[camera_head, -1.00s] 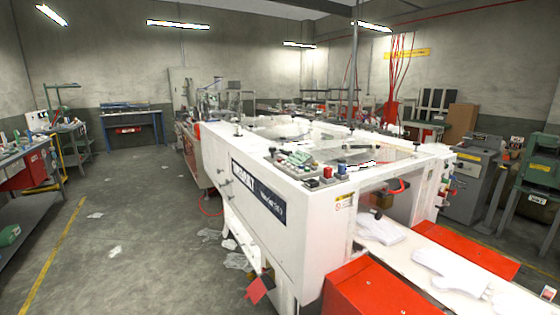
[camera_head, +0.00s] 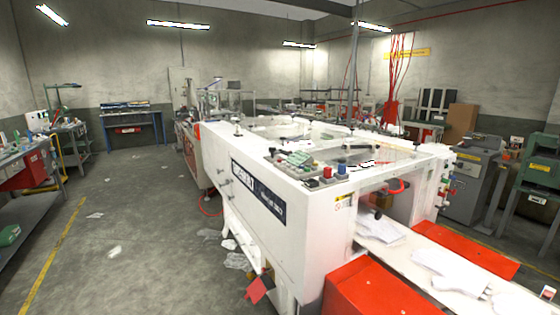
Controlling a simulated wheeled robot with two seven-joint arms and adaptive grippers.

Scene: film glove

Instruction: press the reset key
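A long white machine (camera_head: 290,218) stands in the middle of the head view. On its top near corner sits a control panel with several coloured buttons (camera_head: 294,158). A red button (camera_head: 327,174) and a dark blue-grey button (camera_head: 342,169) stand at the panel's near edge. The labels are too small to read, so I cannot tell which one is the reset key. Neither of my grippers shows in the view.
A white conveyor (camera_head: 405,250) with white film or gloves on it runs out to the lower right between red covers (camera_head: 380,290). Scraps lie on the floor beside the machine. The grey floor (camera_head: 140,225) on the left is mostly clear. Workbenches line the walls.

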